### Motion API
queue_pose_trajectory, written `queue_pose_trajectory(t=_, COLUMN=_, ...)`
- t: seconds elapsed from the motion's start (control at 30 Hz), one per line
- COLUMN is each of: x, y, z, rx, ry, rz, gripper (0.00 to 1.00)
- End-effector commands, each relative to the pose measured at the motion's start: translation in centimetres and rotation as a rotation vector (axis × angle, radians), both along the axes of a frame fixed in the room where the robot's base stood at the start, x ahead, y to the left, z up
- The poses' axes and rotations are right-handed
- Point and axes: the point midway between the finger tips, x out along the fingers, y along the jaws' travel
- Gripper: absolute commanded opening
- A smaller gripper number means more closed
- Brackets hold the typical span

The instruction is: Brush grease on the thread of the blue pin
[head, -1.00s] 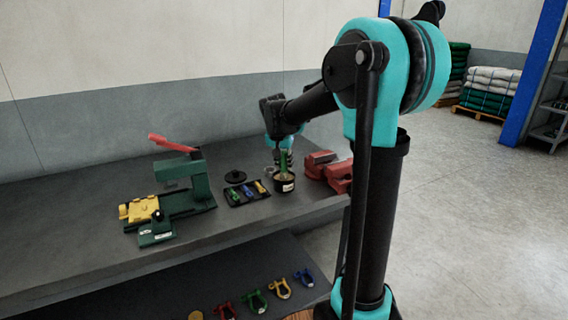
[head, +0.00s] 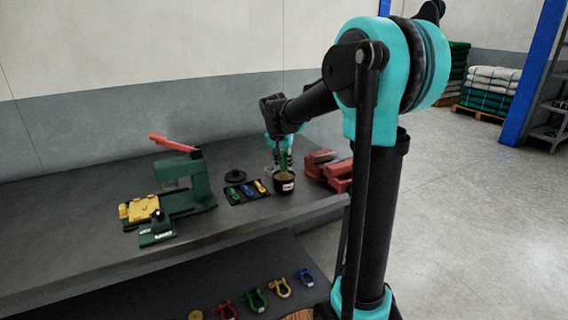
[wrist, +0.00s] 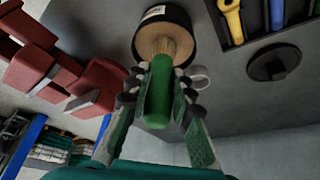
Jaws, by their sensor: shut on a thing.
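My gripper (wrist: 158,100) is shut on a green-handled brush (wrist: 158,88), whose pale bristles (wrist: 167,46) point at the open mouth of a dark round pot (wrist: 145,32). In the head view the brush (head: 283,157) is upright just over the pot (head: 284,189), which has tan contents. I cannot tell whether the bristle tips touch them. The blue pin (head: 247,190) lies in a black tray left of the pot, between a green pin (head: 232,195) and a yellow pin (head: 260,186). The blue pin also shows in the wrist view (wrist: 277,14). Its thread is too small to make out.
A red vise (head: 328,167) stands right of the pot. A black round lid (head: 235,176) lies behind the tray (head: 236,203). A small pale ring (wrist: 200,77) is near the pot. A green press with a red lever (head: 180,190) stands left. Coloured shackles (head: 254,299) lie on the lower shelf.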

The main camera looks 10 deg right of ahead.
Motion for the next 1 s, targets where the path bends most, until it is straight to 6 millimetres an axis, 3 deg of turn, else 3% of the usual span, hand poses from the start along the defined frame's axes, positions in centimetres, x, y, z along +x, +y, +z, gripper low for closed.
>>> queue_pose_trajectory(t=1.0, x=0.0, y=0.0, z=6.8, rx=0.000, ry=0.000, rz=0.000, gripper=0.00)
